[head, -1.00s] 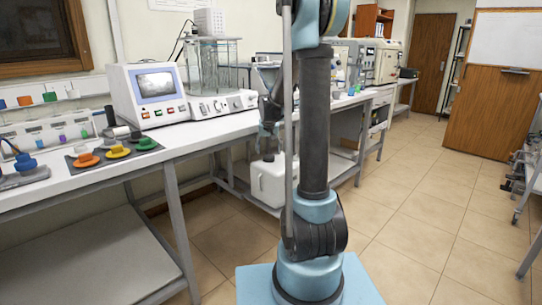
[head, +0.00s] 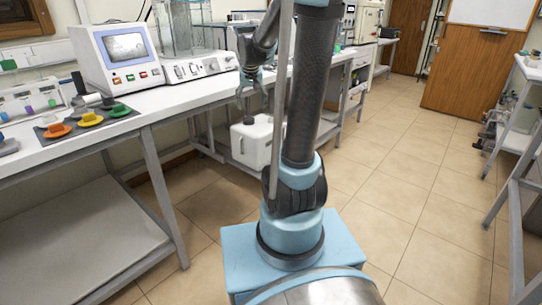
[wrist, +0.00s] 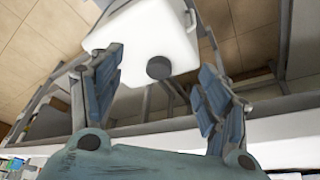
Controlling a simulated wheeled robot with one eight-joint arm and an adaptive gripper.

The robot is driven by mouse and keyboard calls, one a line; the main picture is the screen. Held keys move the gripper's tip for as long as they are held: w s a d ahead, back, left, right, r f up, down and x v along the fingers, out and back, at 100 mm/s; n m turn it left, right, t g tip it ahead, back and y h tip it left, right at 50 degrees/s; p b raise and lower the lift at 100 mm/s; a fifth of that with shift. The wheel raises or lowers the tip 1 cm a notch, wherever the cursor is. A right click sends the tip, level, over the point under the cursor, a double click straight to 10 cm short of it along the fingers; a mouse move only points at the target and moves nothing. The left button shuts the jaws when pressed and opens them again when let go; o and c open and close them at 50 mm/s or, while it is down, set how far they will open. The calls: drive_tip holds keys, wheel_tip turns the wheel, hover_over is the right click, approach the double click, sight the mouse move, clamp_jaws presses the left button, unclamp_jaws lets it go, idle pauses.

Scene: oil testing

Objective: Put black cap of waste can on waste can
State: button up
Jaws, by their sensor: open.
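The white waste can (head: 252,142) stands below the bench level, in the middle of the head view, partly behind my arm. It also fills the top of the wrist view (wrist: 150,35). A round black cap (wrist: 159,68) shows at the can's top, between my fingers in the wrist view; it is a small dark spot in the head view (head: 248,119). I cannot tell whether it is fully seated. My gripper (head: 253,100) is above the can, pointing down. Its two fingers are spread apart, one each side of the cap, and not visibly touching it.
The long white bench (head: 150,100) runs along the left, with its metal legs and lower shelf beside the can. A monitor unit (head: 118,50) and coloured caps on a dark mat (head: 88,122) are on it. The tiled floor (head: 410,200) on the right is clear.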

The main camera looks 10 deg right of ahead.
drive_tip(key=s+f, duration=0.3)
drive_tip(key=s, duration=0.7)
drive_tip(key=s+d+f+n+g, duration=0.1)
drive_tip(key=s+f, duration=0.3)
drive_tip(key=s, duration=0.7)
drive_tip(key=s+d+f+g, duration=0.1)
drive_tip(key=s+f, duration=0.2)
drive_tip(key=s, duration=0.8)
drive_tip(key=shift+f+n+y, duration=0.3)
drive_tip(key=shift+f, duration=0.05)
